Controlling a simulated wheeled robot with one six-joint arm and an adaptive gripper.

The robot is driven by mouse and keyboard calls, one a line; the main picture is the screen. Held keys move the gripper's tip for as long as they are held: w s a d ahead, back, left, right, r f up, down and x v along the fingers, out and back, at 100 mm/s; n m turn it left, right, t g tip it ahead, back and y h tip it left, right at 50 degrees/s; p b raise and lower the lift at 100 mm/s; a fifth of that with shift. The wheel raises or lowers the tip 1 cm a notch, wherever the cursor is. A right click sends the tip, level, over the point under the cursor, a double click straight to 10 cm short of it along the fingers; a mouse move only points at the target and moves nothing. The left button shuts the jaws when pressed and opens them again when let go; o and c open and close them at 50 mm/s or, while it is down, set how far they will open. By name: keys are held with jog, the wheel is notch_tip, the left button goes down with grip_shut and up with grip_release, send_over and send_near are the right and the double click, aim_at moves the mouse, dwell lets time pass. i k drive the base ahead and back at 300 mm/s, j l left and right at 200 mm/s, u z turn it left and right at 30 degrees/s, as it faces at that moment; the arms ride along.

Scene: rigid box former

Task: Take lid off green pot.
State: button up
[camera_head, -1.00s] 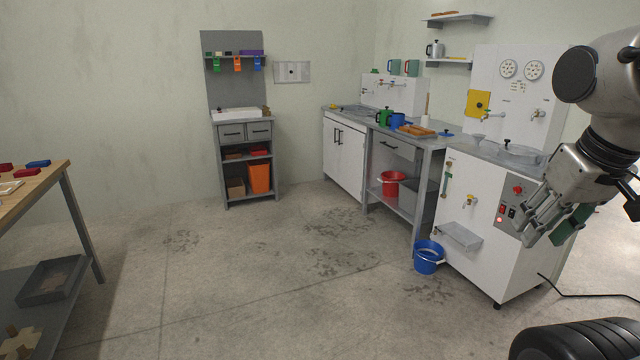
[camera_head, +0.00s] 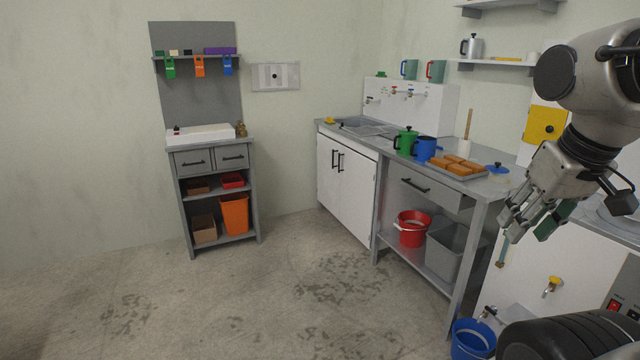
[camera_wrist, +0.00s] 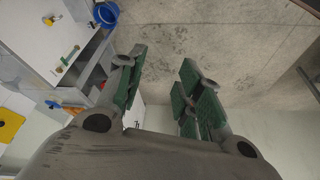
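The green pot (camera_head: 404,144) stands on the grey counter in the head view, with a dark knob on top, so its lid appears to be on. A blue pot (camera_head: 424,150) stands just right of it, and a blue lid (camera_head: 497,168) with a dark knob lies on the counter further right. My gripper (camera_head: 522,222) is at the right of the head view, in front of the counter and well apart from the green pot. In the wrist view my gripper (camera_wrist: 160,95) has its green-padded fingers spread, with only floor and wall between them.
A tray of brown blocks (camera_head: 460,177) lies right of the pots. A red bucket (camera_head: 411,228) and grey bin (camera_head: 455,250) are on the lower shelf. A blue bucket (camera_head: 472,340) stands on the floor. A small grey cabinet (camera_head: 215,163) is at left. The middle floor is clear.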

aim_at(409, 132)
jog(key=i, duration=2.4)
jog(key=i+z, duration=0.15)
jog(key=i, duration=0.45)
jog(key=i+j+z, duration=0.2)
jog(key=i, duration=0.35)
